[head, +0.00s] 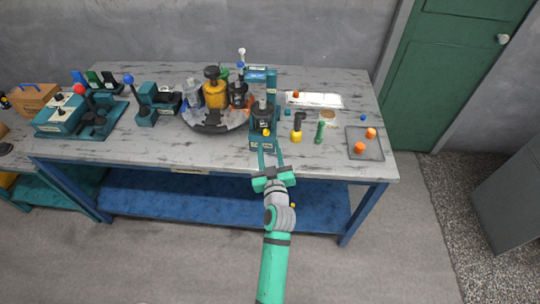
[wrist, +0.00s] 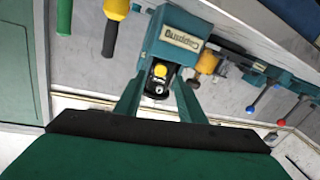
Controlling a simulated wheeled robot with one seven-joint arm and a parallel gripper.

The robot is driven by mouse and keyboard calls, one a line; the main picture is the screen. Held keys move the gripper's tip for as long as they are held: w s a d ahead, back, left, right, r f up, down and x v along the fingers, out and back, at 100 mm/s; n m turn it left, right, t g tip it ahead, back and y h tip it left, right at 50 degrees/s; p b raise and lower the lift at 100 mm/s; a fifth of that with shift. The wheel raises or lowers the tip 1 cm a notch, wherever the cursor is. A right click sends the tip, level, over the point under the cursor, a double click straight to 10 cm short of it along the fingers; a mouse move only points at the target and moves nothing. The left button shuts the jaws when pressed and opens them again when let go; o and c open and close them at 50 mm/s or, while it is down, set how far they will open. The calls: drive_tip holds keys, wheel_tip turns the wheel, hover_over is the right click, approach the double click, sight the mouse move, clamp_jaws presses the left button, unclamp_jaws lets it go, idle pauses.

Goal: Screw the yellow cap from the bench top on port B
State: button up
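The black motor (head: 262,114) stands in a teal fixture (head: 262,141) near the bench's front edge. A yellow cap (head: 266,132) shows at the front of the motor. In the wrist view the yellow cap (wrist: 160,70) sits against the black motor body (wrist: 158,82), below the labelled teal block. Whether it is threaded in, and which port this is, I cannot tell. My gripper (head: 268,149) reaches in from the front. Its two fingers (wrist: 158,88) are apart, with the cap seen between them and a visible gap on either side.
A tray (head: 377,155) holds orange caps. A round carousel (head: 206,125) with bottles is close on the left.

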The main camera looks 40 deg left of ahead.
sight(267, 134)
drive_tip(key=shift+x, duration=1.75)
drive_tip(key=shift+w+a, duration=0.2)
drive_tip(key=shift+a, duration=0.35)
drive_tip(key=shift+w, duration=0.25)
clamp_jaws()
drive_tip(key=shift+w, duration=0.1)
